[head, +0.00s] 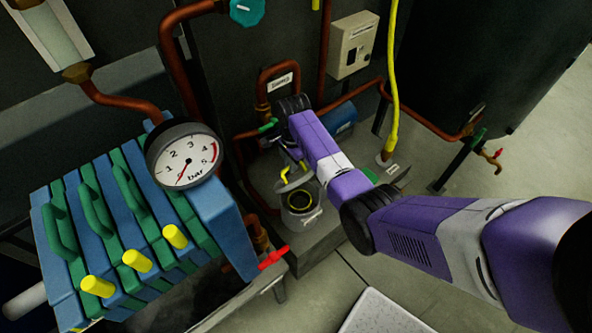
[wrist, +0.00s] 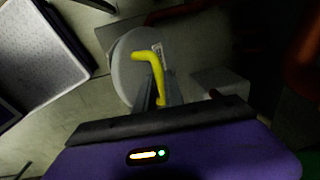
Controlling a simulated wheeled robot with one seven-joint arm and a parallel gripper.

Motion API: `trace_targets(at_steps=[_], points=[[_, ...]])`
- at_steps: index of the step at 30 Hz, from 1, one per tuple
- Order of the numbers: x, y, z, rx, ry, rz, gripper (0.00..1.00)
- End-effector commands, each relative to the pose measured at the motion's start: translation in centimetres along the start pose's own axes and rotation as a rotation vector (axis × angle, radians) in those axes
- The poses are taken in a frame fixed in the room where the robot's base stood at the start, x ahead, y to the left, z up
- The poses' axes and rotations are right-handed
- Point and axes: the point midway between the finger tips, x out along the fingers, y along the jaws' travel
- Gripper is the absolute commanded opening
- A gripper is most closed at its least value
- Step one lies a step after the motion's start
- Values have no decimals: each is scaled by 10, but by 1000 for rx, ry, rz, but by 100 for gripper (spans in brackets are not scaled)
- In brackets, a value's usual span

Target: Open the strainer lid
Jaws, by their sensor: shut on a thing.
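The strainer (head: 300,217) is a grey pot low on the plinth in the head view, with a yellow ring around its dark open mouth. Its grey lid (head: 291,186) is tilted up at the back of the mouth and carries a bent yellow handle (head: 284,174). In the wrist view the lid (wrist: 127,72) is a pale round disc behind the yellow handle (wrist: 148,57). My gripper (wrist: 160,98) is shut on the lower part of this handle. In the head view my arm partly hides the gripper and the lid.
A blue and green plate press with a pressure gauge (head: 186,157) stands at the left. Copper pipes (head: 268,85) and a yellow hose (head: 392,100) rise behind the strainer. A red-handled valve (head: 273,257) is at its front left. A pale grating (head: 380,314) lies on the floor in front.

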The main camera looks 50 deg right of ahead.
Motion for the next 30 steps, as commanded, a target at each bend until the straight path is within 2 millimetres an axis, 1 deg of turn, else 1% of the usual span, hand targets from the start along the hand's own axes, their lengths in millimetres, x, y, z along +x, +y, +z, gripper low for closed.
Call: trace_targets(at_steps=[1, 7, 20, 21, 23, 24, 30], points=[[5, 0, 2, -3, -2, 6, 0], [5, -5, 2, -3, -3, 9, 0], [6, -4, 2, -3, -4, 14, 0], [6, -4, 2, -3, -4, 14, 14], [6, -4, 2, -3, -4, 14, 26], [5, -5, 2, -2, -3, 13, 34], [2, -7, 1, -1, -2, 9, 34]])
